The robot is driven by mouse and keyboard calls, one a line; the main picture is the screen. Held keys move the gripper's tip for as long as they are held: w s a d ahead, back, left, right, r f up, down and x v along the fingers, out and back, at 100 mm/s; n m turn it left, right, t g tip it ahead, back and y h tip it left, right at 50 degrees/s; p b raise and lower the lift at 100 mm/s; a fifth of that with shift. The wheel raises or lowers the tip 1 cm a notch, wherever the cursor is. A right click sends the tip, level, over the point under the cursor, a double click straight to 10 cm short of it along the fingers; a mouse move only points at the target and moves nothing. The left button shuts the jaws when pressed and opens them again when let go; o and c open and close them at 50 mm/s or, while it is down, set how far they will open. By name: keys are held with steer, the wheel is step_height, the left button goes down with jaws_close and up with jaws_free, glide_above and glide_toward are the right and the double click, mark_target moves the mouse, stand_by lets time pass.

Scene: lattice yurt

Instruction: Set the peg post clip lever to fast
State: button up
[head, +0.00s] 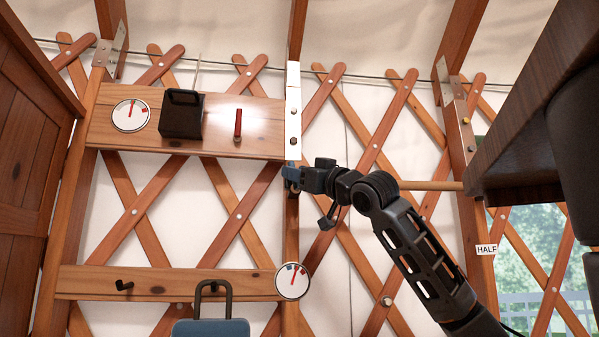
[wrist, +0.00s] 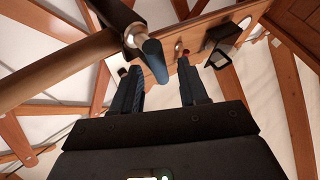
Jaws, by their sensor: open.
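A wooden rod (head: 430,185) runs level from the right post towards my gripper (head: 291,179). In the wrist view the rod (wrist: 60,75) enters from the left and ends in a metal collar (wrist: 135,36) and a blue cylinder (wrist: 153,60). The blue cylinder lies across the gap by the left finger; I cannot tell whether they touch. My gripper is open in the wrist view (wrist: 159,66), with nothing clasped. A red lever (head: 238,124) stands upright on the upper plank. No "fast" mark is legible, and which part is the clip lever is not certain.
A black box (head: 181,114) and a dial (head: 131,115) are on the upper plank (head: 265,130). A second dial (head: 293,281) and a blue padlock-like thing (head: 211,327) are below. The right post bears a "HALF" label (head: 486,250). A dark wooden slab (head: 530,120) overhangs at right.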

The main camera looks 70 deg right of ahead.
steer(key=shift+c, duration=0.3)
jaws_close()
steer(key=shift+f+b, duration=0.1)
steer(key=shift+b, duration=0.2)
steer(key=shift+s+d+m+t+h+b, duration=0.15)
steer(key=shift+m+h+b, duration=0.4)
steer(key=shift+m+h, duration=0.35)
steer(key=shift+s+m+t+h+b, duration=0.15)
steer(key=shift+m+h+b, duration=0.4)
steer(key=shift+m, duration=0.55)
steer(key=shift+o, duration=0.3)
jaws_free()
